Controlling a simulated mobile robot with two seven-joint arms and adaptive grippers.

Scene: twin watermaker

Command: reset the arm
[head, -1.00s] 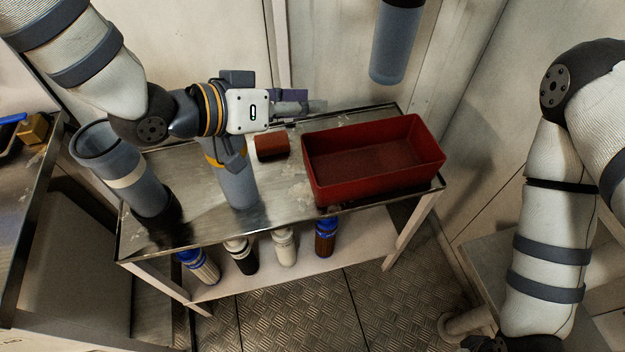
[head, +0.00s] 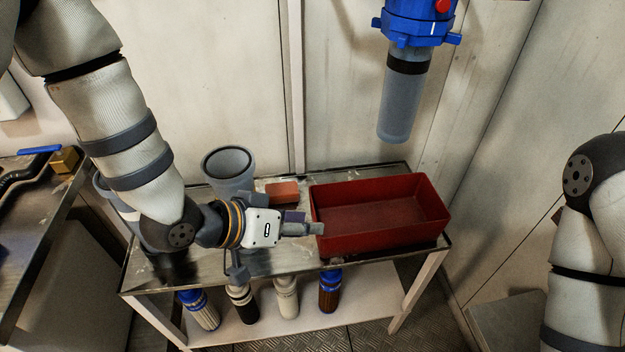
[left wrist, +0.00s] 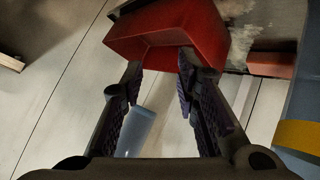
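My left gripper (head: 312,229) is above the metal table, close to the left end of a red bin (head: 385,238). In the left wrist view its two dark fingers (left wrist: 158,95) are apart, and nothing is clasped between them. The red bin (left wrist: 180,30) shows beyond the fingertips; I cannot tell whether they touch it. A blue-grey cylinder (left wrist: 137,130) shows between the fingers, apparently farther off. My right arm (head: 590,260) is at the right edge of the head view; its gripper is out of the picture.
A grey cup (head: 228,172) and a red-brown block (head: 282,192) are on the table (head: 285,263) behind my gripper. A blue filter head (head: 415,22) with a grey housing (head: 398,110) hangs above the bin. Several cartridges (head: 329,292) stand on the lower shelf.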

